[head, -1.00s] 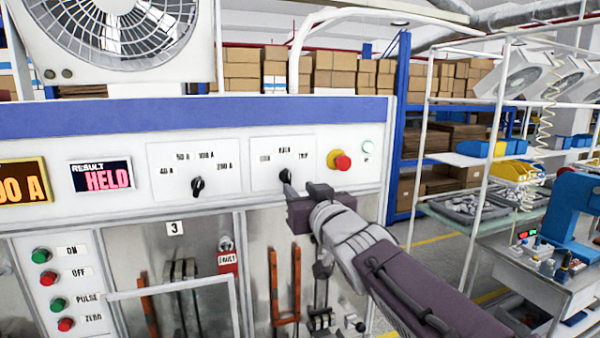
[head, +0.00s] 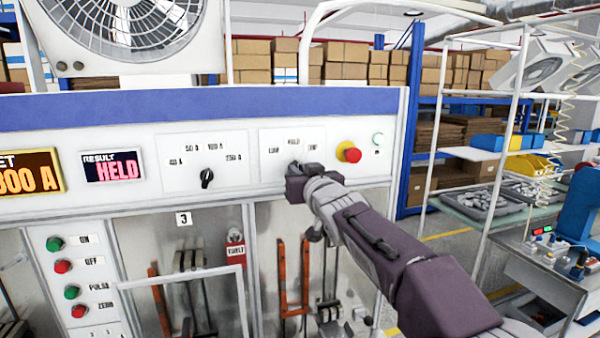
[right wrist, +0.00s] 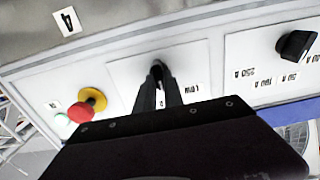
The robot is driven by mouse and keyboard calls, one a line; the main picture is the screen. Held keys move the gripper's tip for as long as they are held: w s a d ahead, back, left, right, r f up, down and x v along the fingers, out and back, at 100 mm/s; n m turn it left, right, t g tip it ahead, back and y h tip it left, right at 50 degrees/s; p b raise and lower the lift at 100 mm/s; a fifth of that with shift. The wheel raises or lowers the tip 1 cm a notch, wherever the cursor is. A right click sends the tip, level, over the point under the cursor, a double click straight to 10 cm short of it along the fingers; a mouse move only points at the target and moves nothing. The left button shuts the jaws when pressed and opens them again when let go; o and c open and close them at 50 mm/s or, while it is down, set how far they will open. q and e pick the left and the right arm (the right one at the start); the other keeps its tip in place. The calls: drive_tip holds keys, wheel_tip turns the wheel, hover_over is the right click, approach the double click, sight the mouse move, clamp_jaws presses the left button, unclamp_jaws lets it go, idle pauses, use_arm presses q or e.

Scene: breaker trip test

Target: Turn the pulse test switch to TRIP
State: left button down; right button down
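The pulse test switch is a dark knob on a white plate (head: 267,163) with small labels above it, the right one reading like TRIP. In the head view my right gripper (head: 293,170) is at the knob and hides most of it. In the right wrist view the switch knob (right wrist: 157,68) sits between the tips of my right gripper's two dark fingers (right wrist: 158,80), with only a narrow gap between them. The fingers look closed on it. The knob's exact angle is hard to tell. My left gripper is not in view.
A current selector knob (head: 207,178) is left of the switch. A red emergency button (head: 350,153) on yellow and a green lamp (head: 378,139) are close on the right. The result display (head: 112,166) reads HELD. Glass-fronted bays with orange bars lie below.

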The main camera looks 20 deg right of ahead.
idle(0.3)
drive_tip(key=m+p, duration=0.3)
drive_tip(key=m, duration=0.5)
drive_tip(key=shift+d+f+m+p, duration=0.1)
drive_tip(key=shift+d+m+p, duration=0.05)
drive_tip(key=shift+m+p, duration=0.2)
drive_tip(key=shift+m, duration=0.25)
drive_tip(key=c, duration=1.4)
unclamp_jaws()
drive_tip(key=shift+c, duration=0.2)
